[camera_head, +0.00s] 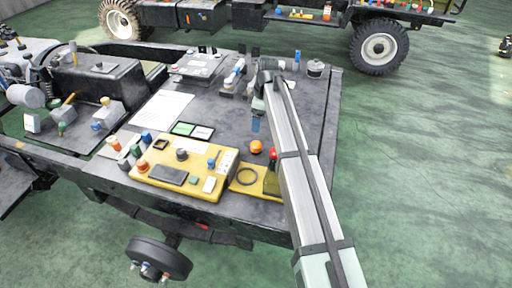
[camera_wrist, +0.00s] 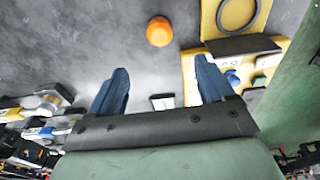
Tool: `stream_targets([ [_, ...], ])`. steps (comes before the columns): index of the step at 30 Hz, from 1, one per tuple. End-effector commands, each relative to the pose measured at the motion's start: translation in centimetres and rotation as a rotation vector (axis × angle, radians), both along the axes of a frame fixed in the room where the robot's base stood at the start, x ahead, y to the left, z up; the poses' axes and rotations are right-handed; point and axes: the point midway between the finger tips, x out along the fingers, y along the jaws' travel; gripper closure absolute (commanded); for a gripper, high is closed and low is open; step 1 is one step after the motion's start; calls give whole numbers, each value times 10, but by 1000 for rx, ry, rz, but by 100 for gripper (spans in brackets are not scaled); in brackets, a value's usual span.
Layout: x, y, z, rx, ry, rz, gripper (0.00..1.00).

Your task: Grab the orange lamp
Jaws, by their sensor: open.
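The orange lamp (camera_head: 256,146) is a small round orange piece on the dark grey chassis top (camera_head: 228,140), just behind the yellow plate with a ring. In the wrist view the lamp (camera_wrist: 159,31) lies beyond the fingertips, close to midway between them, and nothing hides it. My gripper (camera_wrist: 162,70) is open, with two blue fingers apart and nothing between them. In the head view my gripper (camera_head: 256,124) is partly hidden by my arm, with a blue finger showing above and behind the lamp. The lamp is not touched.
A yellow control box (camera_head: 190,165) and a yellow plate (camera_head: 247,181) sit at the front edge. A red-topped part (camera_head: 273,154) stands right of the lamp. White paper (camera_head: 160,119) and a dark-screened device (camera_head: 193,130) lie to the left. Bare grey surface surrounds much of the lamp.

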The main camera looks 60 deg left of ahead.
Motion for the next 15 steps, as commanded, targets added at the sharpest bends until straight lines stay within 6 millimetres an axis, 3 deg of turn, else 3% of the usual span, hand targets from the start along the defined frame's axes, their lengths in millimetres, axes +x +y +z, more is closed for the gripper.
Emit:
stream_targets([
  [5,-2,1,-15,-1,1,1,18],
  [15,-6,6,-71,-1,0,0,18],
])
